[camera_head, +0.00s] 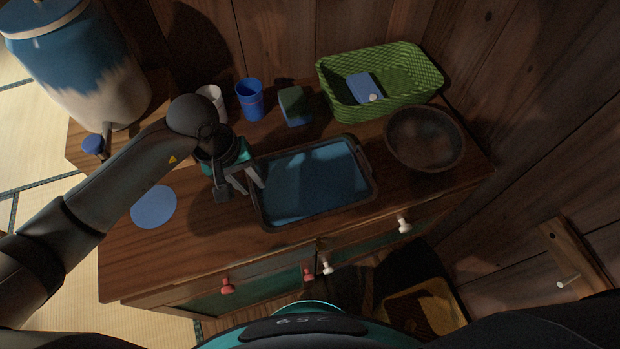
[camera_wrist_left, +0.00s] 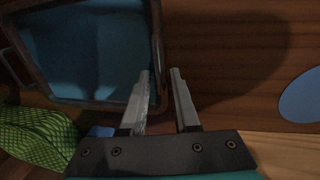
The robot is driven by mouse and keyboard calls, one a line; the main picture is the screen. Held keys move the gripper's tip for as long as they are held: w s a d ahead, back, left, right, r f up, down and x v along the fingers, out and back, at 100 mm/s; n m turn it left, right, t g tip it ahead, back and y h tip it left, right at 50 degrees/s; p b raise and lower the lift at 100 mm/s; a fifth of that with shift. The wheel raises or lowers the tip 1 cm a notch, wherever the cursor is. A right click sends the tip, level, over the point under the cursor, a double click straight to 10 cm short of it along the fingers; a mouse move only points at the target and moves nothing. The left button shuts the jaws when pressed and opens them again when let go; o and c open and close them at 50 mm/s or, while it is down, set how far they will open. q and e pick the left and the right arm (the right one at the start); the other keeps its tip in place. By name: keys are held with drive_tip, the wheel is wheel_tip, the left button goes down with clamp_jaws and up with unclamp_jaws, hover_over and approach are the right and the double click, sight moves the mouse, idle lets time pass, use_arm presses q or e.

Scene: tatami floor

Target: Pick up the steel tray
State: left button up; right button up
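The tray (camera_head: 366,165) is shallow and rectangular, with a dark rim and a bluish inside. It lies flat on the wooden cabinet top in the head view and looks empty. Its rim also shows in the wrist view (camera_wrist_left: 157,30). My left gripper (camera_head: 254,186) is at the tray's left side, pointing down. In the wrist view its two fingers (camera_wrist_left: 160,73) are apart, one over the tray's inside and one outside, with the rim between them. I see a small gap, but cannot tell whether either finger touches the rim. My right gripper is not in view.
On the cabinet top (camera_head: 190,245) stand a white cup (camera_head: 212,98), a blue cup (camera_head: 250,99), a green-and-blue block (camera_head: 294,106), a green basket (camera_head: 405,68) holding a blue item, and a dark bowl (camera_head: 425,138). A blue disc (camera_head: 153,206) lies left. A large jar (camera_head: 80,70) stands back left.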

use_arm(q)
clamp_jaws()
idle(1.1)
